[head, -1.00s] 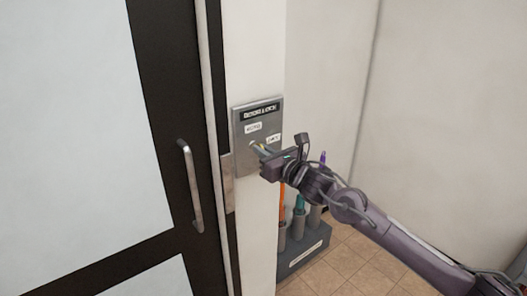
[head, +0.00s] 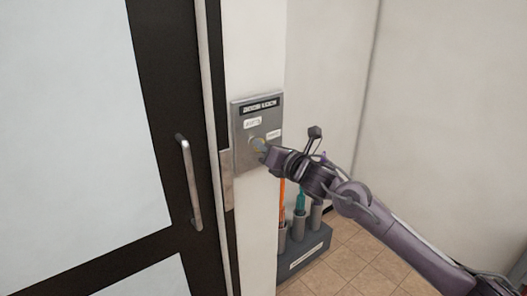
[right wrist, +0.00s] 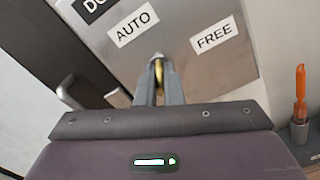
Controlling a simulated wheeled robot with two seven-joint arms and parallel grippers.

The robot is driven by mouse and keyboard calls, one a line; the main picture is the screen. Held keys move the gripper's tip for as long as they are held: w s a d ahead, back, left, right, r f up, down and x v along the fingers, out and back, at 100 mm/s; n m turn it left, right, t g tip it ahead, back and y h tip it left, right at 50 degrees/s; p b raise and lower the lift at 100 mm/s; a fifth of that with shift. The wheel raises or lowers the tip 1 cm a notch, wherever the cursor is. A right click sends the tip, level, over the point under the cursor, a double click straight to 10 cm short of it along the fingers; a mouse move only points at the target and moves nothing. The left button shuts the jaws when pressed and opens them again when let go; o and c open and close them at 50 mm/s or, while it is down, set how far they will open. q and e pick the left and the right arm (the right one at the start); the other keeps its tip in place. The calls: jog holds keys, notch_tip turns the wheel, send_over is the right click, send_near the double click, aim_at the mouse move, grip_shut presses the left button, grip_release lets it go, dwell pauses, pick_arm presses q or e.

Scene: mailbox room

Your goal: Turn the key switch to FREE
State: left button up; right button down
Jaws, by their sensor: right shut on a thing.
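The key switch is a grey metal plate (head: 243,128) on the white wall post beside the door. It has a dark title strip on top and two white labels below. In the right wrist view the labels read AUTO (right wrist: 133,29), left, and FREE (right wrist: 214,36), right. My right gripper (head: 263,150) is at the lock; it also shows in the right wrist view (right wrist: 158,80). Its fingers are shut on a brass-coloured key (right wrist: 158,72), mostly hidden between them. The key's exact angle is hard to tell. My left gripper is not in view.
The dark-framed door (head: 165,90) with a metal bar handle (head: 189,182) stands to the left. Below my right arm is a grey rack (head: 304,254) holding orange and teal handled items. The tiled floor (head: 350,262) is clear at the lower right.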

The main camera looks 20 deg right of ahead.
jog(key=m, duration=0.3)
jog(key=shift+f+b, duration=0.1)
jog(key=shift+b, duration=0.2)
jog(key=m, duration=0.3)
jog(key=shift+d+m, duration=0.1)
jog(key=shift+m, duration=0.2)
jog(key=m, duration=0.6)
jog(key=shift+f, duration=0.1)
jog(key=c, duration=1.6)
grip_release()
jog(key=shift+o, duration=0.2)
